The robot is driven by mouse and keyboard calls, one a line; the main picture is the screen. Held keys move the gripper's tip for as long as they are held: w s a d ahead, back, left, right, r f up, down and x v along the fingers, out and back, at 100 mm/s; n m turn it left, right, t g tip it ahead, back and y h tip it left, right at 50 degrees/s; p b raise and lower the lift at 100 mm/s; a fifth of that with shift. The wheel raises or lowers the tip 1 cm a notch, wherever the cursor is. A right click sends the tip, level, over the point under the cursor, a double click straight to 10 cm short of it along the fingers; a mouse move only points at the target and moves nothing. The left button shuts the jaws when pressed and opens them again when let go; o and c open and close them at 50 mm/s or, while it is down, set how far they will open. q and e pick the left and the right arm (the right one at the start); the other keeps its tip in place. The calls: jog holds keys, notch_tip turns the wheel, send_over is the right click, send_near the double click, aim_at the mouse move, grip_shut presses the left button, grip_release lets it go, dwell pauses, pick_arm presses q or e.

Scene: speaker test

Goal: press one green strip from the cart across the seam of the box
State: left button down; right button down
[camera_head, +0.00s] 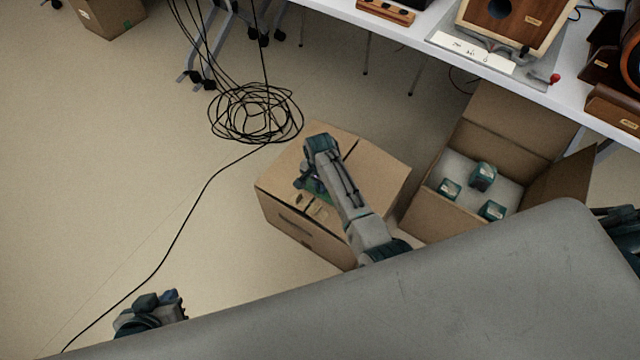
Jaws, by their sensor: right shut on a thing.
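The closed cardboard box (375,165) stands on the floor in the middle, and the dark seam shows on its top on both sides of my arm. My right gripper (308,187) is low over the box top, at the seam. A bit of a green strip (322,188) shows at its fingers, and the gripper appears shut on it. Whether the strip touches the box is hidden by the wrist. My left gripper (150,308) is at the lower left, partly cut off by a grey surface; its fingers cannot be made out. I cannot identify the cart.
An open box (430,215) with several teal items on pale foam stands to the right. A white table (420,40) holds a wooden speaker (500,25). A coiled black cable (255,112) lies behind the closed box. Floor at left is mostly clear.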

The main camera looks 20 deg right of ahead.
jog(key=shift+f+b, duration=0.85)
jog(key=shift+f, duration=0.75)
jog(key=shift+r, duration=0.1)
jog(key=c, duration=1.4)
grip_release()
jog(key=shift+c, duration=0.2)
notch_tip(320, 180, up, 8)
jog(key=p, duration=0.9)
